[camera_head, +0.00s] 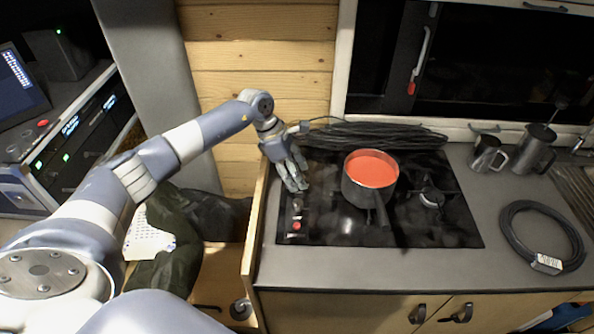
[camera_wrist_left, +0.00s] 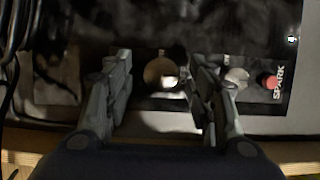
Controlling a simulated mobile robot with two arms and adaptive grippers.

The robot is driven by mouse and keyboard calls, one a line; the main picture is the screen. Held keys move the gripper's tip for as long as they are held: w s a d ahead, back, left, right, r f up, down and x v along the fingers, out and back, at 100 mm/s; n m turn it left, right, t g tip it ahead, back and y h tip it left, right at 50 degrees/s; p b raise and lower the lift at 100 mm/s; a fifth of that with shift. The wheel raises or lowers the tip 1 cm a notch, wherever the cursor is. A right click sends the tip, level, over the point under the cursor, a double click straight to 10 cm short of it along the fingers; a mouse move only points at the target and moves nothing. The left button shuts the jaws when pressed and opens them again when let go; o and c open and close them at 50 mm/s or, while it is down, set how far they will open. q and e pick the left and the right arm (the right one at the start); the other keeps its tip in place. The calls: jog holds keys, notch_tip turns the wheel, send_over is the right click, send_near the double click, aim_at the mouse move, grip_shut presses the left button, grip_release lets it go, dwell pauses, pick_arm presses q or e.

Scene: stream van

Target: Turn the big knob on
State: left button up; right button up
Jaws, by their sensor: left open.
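The cooktop (camera_head: 440,225) is a black glass hob set in a grey counter. Its control strip runs along the left side. My left gripper (camera_head: 297,186) reaches down over the back part of that strip. In the left wrist view the gripper (camera_wrist_left: 160,85) is open, one finger on each side of a round, brassy big knob (camera_wrist_left: 158,70). I cannot tell whether the fingers touch it. A smaller pale knob (camera_wrist_left: 237,77) and a red SPARK button (camera_wrist_left: 268,80) lie to the right, outside the fingers. The gripper hides the big knob in the head view. My right gripper is not in view.
A pot of red liquid (camera_head: 371,170) stands on the hob, right of the gripper, its handle toward the front. A black cable bundle (camera_head: 375,135) lies behind. Two metal jugs (camera_head: 487,153) and a coiled cable (camera_head: 510,235) are at right.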

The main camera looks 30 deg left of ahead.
pick_arm(q)
jog(key=shift+d+f, duration=0.15)
jog(key=shift+f, duration=0.15)
jog(key=c, duration=1.1)
jog(key=shift+o, duration=0.2)
